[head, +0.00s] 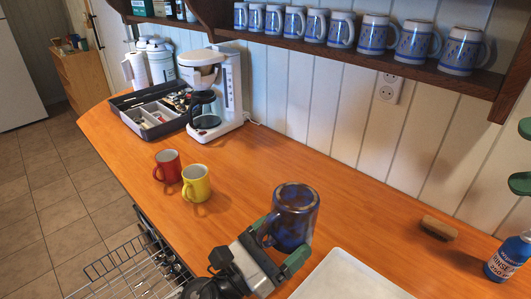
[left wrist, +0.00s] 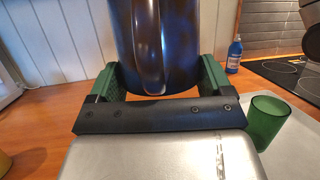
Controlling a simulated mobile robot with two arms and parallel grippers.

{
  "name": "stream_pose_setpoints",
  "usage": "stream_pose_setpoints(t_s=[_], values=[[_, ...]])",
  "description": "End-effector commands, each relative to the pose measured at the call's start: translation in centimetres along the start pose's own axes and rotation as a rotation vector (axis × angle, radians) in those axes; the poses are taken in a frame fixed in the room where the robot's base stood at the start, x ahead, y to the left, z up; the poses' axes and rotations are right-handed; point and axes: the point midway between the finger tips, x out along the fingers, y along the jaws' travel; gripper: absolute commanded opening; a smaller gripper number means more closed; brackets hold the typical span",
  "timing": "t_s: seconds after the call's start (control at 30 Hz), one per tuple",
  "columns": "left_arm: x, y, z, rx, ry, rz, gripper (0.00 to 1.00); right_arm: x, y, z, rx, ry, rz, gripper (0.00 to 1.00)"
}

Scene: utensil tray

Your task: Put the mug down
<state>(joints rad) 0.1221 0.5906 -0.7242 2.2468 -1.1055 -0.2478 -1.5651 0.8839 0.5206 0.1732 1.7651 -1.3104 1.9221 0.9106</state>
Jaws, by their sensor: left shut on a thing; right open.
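A dark blue mug with brown mottling (head: 294,215) is upright in the head view, over the wooden counter near the white tray. My left gripper (head: 281,241) is shut on it, with one green finger on each side. The mug also fills the top middle of the left wrist view (left wrist: 180,45), its handle facing the camera and its rim out of frame. I cannot tell whether its base touches the counter. My right gripper (head: 522,156) shows only as two green fingertips at the right edge, apart and empty.
The white tray (head: 350,278) lies right of the mug; the left wrist view shows a green cup (left wrist: 264,118) there. Red (head: 168,167) and yellow (head: 196,183) mugs stand left. A brush (head: 438,228) and blue bottle (head: 508,258) are right. Counter behind the mug is clear.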

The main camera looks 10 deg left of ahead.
Motion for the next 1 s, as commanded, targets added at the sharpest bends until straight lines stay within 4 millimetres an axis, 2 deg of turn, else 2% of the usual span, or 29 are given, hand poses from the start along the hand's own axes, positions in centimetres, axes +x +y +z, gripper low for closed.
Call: stream_pose_setpoints(t_s=[0.03, 0.13, 0.23, 0.43, 0.6, 0.8, 1.0], values=[[0.0, 0.0, 0.1, 0.000, -0.002, 0.000, 0.31, 2.0, 0.5, -0.4, 0.010, 0.038, -0.089, 1.00], [0.0, 0.0, 0.1, 0.000, -0.002, 0.000, 0.31, 5.3, 0.9, -1.1, 0.036, 0.087, -0.259, 1.00], [0.0, 0.0, 0.1, 0.000, -0.002, 0.000, 0.31, 8.2, 2.6, -1.4, -0.070, 0.151, -0.349, 1.00], [0.0, 0.0, 0.1, 0.000, -0.002, 0.000, 0.31, 14.4, 8.5, -2.2, -0.553, 0.363, -0.383, 1.00], [0.0, 0.0, 0.1, 0.000, -0.002, 0.000, 0.31, 19.7, 12.6, -4.3, -0.970, 0.567, -0.424, 1.00], [0.0, 0.0, 0.1, 0.000, -0.002, 0.000, 0.31, 25.2, 15.4, -7.1, -1.414, 0.840, -0.490, 1.00], [0.0, 0.0, 0.1, 0.000, -0.002, 0.000, 0.31, 29.4, 15.9, -9.2, -1.775, 1.160, -0.574, 1.00]])
